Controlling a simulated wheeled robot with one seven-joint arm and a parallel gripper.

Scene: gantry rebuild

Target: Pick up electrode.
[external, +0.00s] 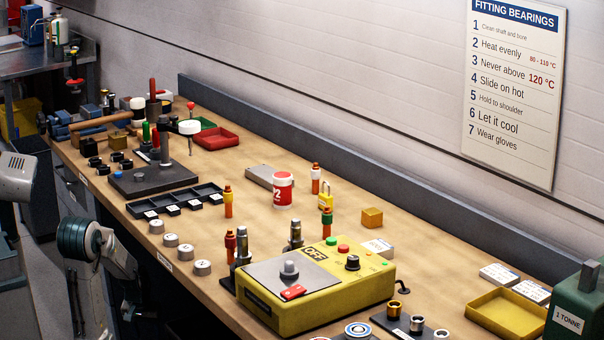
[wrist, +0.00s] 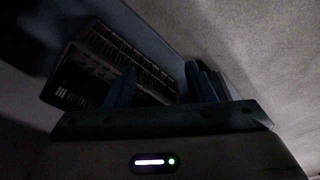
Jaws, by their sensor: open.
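No object is labelled electrode, and I cannot tell for sure which thing it is. Several upright orange-brown pegs with coloured bands stand on the workbench (external: 265,165) in the external view: a yellow-banded peg (external: 228,202), a white-banded peg (external: 315,180), a red-banded peg (external: 230,246) and a green-banded peg (external: 327,222). My gripper (wrist: 162,78) shows in the dark wrist view with its two bluish fingers apart and nothing visible between them. In the external view my arm is at the lower left, off the bench's front edge; its fingers are not distinguishable there.
A yellow control box (external: 330,300) stands at the bench front, beside the red-banded and green-banded pegs. A black compartment tray (external: 175,201), a red-and-white can (external: 283,190), a yellow tray (external: 505,315) and a green block (external: 575,300) are also there.

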